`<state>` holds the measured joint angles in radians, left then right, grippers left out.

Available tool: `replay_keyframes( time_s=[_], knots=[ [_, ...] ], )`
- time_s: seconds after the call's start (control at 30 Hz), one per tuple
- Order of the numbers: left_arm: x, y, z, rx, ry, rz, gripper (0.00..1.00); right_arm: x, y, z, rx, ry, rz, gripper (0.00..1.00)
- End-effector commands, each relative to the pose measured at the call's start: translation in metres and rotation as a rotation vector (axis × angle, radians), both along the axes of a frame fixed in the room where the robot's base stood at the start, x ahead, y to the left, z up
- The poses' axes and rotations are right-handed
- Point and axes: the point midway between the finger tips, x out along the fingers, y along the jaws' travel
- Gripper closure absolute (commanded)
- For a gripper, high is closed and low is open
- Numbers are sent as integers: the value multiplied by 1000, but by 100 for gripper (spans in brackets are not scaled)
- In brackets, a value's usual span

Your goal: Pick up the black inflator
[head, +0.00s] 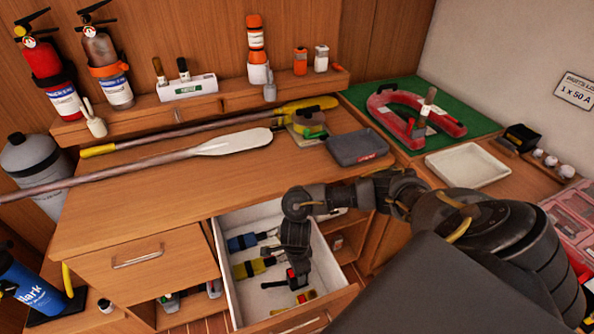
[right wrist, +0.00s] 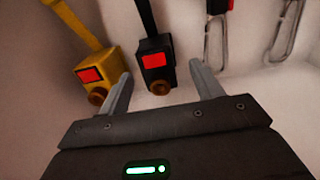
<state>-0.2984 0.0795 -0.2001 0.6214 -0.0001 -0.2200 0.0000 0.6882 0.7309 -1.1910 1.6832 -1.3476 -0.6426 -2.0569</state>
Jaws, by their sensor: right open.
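The black inflator (right wrist: 154,62) has a red square on its body, a brown round end and a black stem. It lies on the pale floor of the open drawer (head: 231,295). My right gripper (right wrist: 160,72) is open, with one finger on each side of the inflator's lower body; I cannot tell whether they touch it. In the head view my right gripper (head: 297,266) reaches down into the drawer and covers much of the inflator, whose stem (head: 274,284) shows to the left. My left gripper is not in view.
A similar yellow inflator (right wrist: 95,70) lies close beside the left finger. Metal clips (right wrist: 282,30) lie to the right.

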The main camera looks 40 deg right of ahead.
Motion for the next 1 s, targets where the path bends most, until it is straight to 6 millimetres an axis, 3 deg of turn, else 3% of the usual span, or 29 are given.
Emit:
replay_keyframes(
  time_s=[0.4, 0.67, 1.0],
  knots=[
    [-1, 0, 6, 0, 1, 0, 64, -2, 4, -49, 1, 2, -3, 35],
    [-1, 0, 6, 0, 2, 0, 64, -1, 4, -52, 1, 0, 0, 35],
    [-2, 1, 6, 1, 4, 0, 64, -2, 3, -51, 0, 0, 0, 76]
  ],
)
